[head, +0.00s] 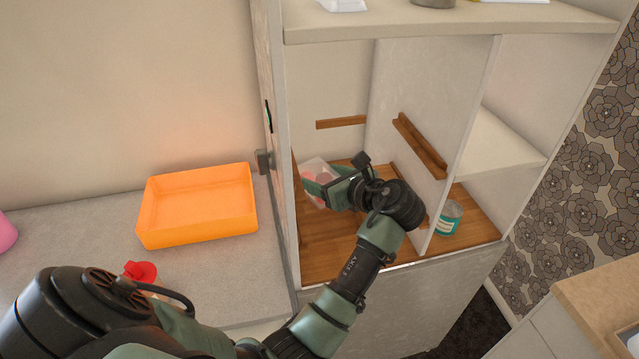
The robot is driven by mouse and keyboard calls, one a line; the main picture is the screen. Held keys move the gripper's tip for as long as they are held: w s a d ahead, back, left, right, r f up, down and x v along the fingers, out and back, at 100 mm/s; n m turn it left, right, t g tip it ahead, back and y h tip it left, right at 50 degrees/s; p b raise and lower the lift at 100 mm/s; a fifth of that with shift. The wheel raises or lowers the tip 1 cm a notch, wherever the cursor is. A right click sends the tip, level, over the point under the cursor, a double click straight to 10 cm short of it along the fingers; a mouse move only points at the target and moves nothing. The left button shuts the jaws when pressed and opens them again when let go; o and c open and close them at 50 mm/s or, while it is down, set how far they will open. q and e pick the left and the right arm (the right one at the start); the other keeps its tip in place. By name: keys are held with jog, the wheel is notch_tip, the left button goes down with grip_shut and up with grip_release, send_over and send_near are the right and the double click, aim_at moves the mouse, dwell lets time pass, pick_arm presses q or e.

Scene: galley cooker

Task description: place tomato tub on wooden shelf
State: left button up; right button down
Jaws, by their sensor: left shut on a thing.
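The tomato tub (316,170) is a clear tub with red contents inside the open cabinet, in the left compartment. My left gripper (326,187) is shut on it, and the gripper and wrist hide part of the tub. The wooden shelf (325,235) is the brown board at the bottom of that compartment. The tub is over the back left part of this board; I cannot tell whether it touches the board. My right gripper is not in view.
An orange tray (195,205) stands on the grey counter left of the cabinet. A teal-labelled can (447,219) stands right of the upright divider (455,150). Wooden rails (420,146) are fixed to the compartment walls. A red-capped item (140,272) is partly hidden by my arm.

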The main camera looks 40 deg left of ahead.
pick_arm(q)
jog(key=shift+w+a+f, duration=0.15)
jog(key=shift+a, duration=0.1)
jog(key=shift+d, duration=0.15)
jog(key=shift+s+d+r+p, duration=0.2)
jog(key=shift+r+p, duration=0.05)
jog(key=shift+p, duration=0.05)
jog(key=shift+f, duration=0.15)
jog(key=o, duration=1.6)
jog(key=shift+f, duration=0.1)
jog(key=shift+c, duration=0.2)
jog(key=shift+a, duration=0.15)
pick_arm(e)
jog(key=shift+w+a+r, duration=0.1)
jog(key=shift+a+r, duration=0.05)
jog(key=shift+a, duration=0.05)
